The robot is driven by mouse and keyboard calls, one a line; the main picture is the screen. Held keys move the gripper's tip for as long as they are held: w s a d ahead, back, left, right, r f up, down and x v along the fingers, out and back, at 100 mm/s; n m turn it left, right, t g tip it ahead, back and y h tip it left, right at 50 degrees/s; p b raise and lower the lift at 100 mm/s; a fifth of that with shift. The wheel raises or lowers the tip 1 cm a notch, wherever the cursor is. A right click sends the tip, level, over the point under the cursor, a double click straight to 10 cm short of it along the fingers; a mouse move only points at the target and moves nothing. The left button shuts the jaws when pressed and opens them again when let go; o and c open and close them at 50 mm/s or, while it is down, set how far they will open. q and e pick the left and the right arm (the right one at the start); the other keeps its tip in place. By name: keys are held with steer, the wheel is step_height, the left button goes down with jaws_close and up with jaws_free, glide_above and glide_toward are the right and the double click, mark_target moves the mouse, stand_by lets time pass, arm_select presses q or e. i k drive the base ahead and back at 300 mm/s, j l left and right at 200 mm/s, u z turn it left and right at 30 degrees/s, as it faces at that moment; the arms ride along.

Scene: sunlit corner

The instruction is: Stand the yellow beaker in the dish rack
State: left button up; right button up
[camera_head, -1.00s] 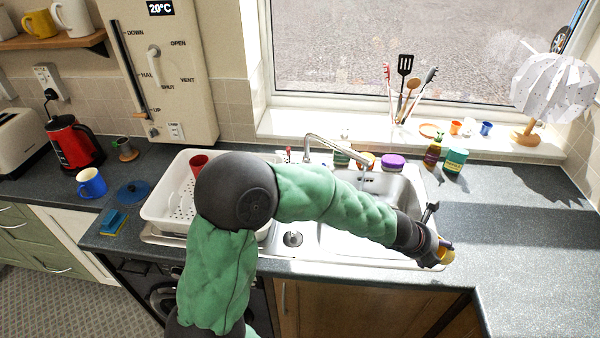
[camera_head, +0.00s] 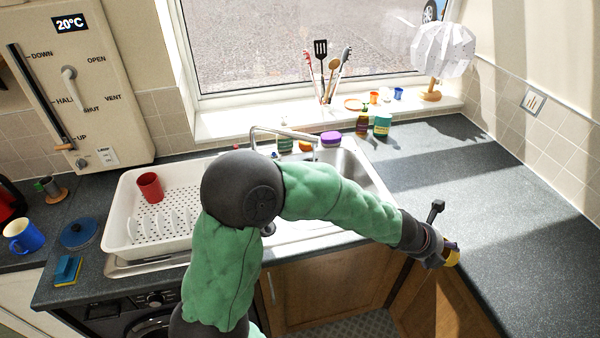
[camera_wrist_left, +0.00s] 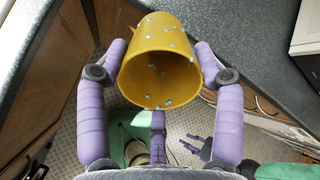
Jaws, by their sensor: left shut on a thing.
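My left gripper (camera_head: 447,254) is shut on the yellow beaker (camera_head: 453,258), out at the right, by the front edge of the right-hand counter. In the left wrist view the yellow beaker (camera_wrist_left: 160,62) with pale blue spots sits between the two purple fingers of the gripper (camera_wrist_left: 160,65); its open mouth shows. The white dish rack (camera_head: 125,220) stands left of the sink, partly hidden behind my left arm. A red cup (camera_head: 150,187) stands in its back left part.
The sink (camera_head: 345,170) with its tap (camera_head: 285,132) lies behind my arm. A blue mug (camera_head: 22,236), a blue lid (camera_head: 79,233) and a sponge (camera_head: 67,269) lie left of the rack. Jars (camera_head: 382,125) stand behind the sink. The right counter (camera_head: 530,230) is clear.

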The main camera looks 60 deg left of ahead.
mark_target(186, 192)
steer(key=k+u, duration=0.2)
steer(key=u, duration=0.2)
steer(key=k+j+u, duration=0.15)
steer(key=u, duration=0.25)
steer(key=k, duration=0.1)
